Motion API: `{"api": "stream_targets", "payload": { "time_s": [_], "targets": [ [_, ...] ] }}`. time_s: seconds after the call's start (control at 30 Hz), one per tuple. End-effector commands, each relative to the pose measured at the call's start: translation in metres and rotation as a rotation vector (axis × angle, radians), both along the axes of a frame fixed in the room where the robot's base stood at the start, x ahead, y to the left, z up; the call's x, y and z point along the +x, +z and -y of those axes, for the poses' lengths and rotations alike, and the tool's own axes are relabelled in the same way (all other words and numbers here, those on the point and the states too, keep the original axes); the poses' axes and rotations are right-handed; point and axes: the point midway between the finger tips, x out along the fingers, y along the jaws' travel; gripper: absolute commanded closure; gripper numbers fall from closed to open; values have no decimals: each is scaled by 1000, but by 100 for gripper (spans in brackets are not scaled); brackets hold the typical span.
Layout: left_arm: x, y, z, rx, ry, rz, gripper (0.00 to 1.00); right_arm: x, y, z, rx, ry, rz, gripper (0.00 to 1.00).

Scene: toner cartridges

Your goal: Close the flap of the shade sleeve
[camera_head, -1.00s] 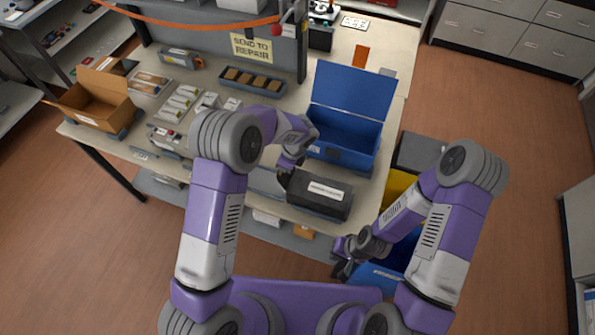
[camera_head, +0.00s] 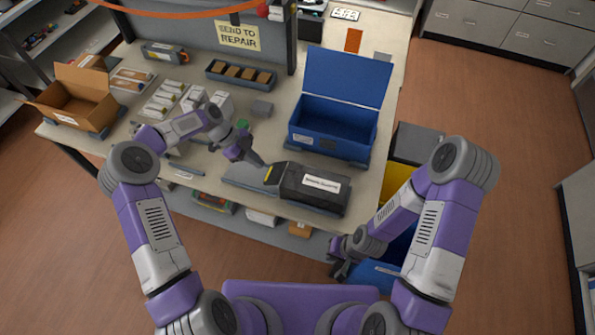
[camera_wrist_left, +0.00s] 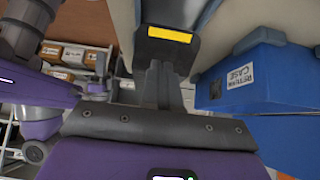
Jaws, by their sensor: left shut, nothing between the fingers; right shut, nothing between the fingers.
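The shade sleeve is a dark box-like case (camera_head: 325,202) with a white label, lying on a grey mat at the table's front edge. Its left end has a dark flap (camera_head: 272,175) with a yellow strip. In the left wrist view the yellow-striped flap (camera_wrist_left: 168,38) is just beyond my fingertips. My left gripper (camera_head: 260,162) is shut and empty, at the sleeve's left end; whether it touches the flap I cannot tell. It also shows in the left wrist view (camera_wrist_left: 160,75). My right gripper (camera_head: 338,270) is shut and empty, low beyond the table's front edge.
An open blue return case (camera_head: 330,145) stands behind the sleeve, its lid up. A cardboard box (camera_head: 75,105), white packs (camera_head: 165,98) and a tray (camera_head: 240,82) of brown blocks are further left. A yellow bin (camera_head: 397,183) stands right of the table.

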Motion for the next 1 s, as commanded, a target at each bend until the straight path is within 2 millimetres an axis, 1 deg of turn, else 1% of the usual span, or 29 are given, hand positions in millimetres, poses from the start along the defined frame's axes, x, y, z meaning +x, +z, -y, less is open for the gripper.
{"api": "stream_targets", "payload": {
  "time_s": [0.03,0.3,0.5,0.57,0.7,0.8,1.0],
  "targets": [
    [1,-14,-3,-44,5,-11,100,0,-19,0,0,0,0,100],
    [-1,-38,-9,-280,2,-79,100,0,-76,0,0,0,0,100],
    [-1,-53,-10,-444,-1,-125,100,0,-113,0,0,0,0,100],
    [-2,-57,-9,-487,-1,-138,100,0,-122,0,0,0,0,100],
    [-2,-63,-8,-476,-3,-136,100,0,-140,0,0,0,0,100],
    [-3,-67,-7,-474,-3,-135,100,0,-149,0,0,0,0,100],
    [-3,-71,-5,-474,-4,-136,100,0,-161,0,0,0,0,100]
  ]
}}
